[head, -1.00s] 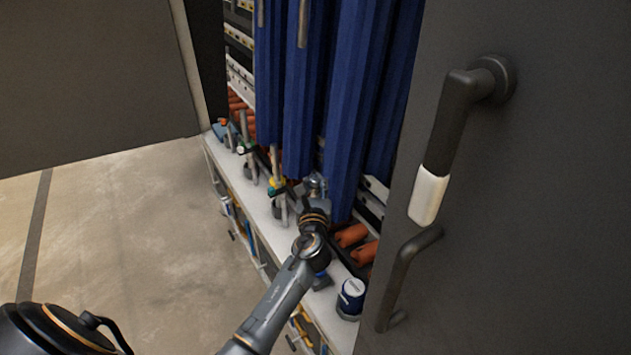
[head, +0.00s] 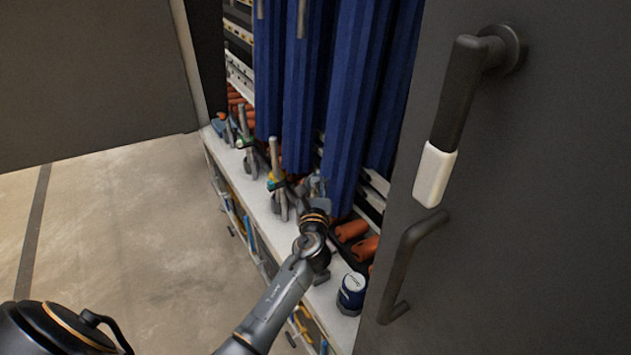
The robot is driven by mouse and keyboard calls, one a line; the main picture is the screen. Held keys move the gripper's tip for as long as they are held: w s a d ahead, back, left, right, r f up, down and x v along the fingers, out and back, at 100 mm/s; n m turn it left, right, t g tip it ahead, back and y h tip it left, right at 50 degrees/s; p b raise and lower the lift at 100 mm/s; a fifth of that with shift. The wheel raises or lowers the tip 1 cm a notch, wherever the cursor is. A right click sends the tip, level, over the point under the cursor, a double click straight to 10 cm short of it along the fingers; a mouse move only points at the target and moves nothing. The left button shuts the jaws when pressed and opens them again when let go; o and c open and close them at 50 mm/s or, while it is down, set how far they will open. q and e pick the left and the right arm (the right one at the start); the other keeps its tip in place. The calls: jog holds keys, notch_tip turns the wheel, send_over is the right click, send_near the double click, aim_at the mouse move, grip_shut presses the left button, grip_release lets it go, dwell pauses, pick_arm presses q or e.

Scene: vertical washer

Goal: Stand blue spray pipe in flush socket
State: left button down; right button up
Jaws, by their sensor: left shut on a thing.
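Several tall dark-blue ribbed pipes stand side by side in the open cabinet; their tops are out of view. The blue spray pipe (head: 352,150) nearest my left gripper (head: 316,185) ends low, just right of the gripper. My left gripper is shut at the lower part of this pipe; the fingers are small and partly hidden by my wrist, so the exact contact is unclear. The pipe looks close to upright. I cannot pick out the flush socket; orange-red cylindrical fittings (head: 352,230) lie at the pipes' feet. My right gripper is not in view.
A white ledge (head: 262,213) with small valves (head: 276,180) runs along the cabinet front. A blue-and-white canister (head: 352,292) stands at its near end. A grey door with a dark handle (head: 462,95) closes in the right side.

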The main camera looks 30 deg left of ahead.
pick_arm(q)
jog(key=shift+f+b, duration=0.5)
jog(key=shift+f, duration=0.2)
jog(key=c, duration=1.1)
grip_release()
jog(key=v, duration=1.2)
jog(key=shift+s+a, duration=0.1)
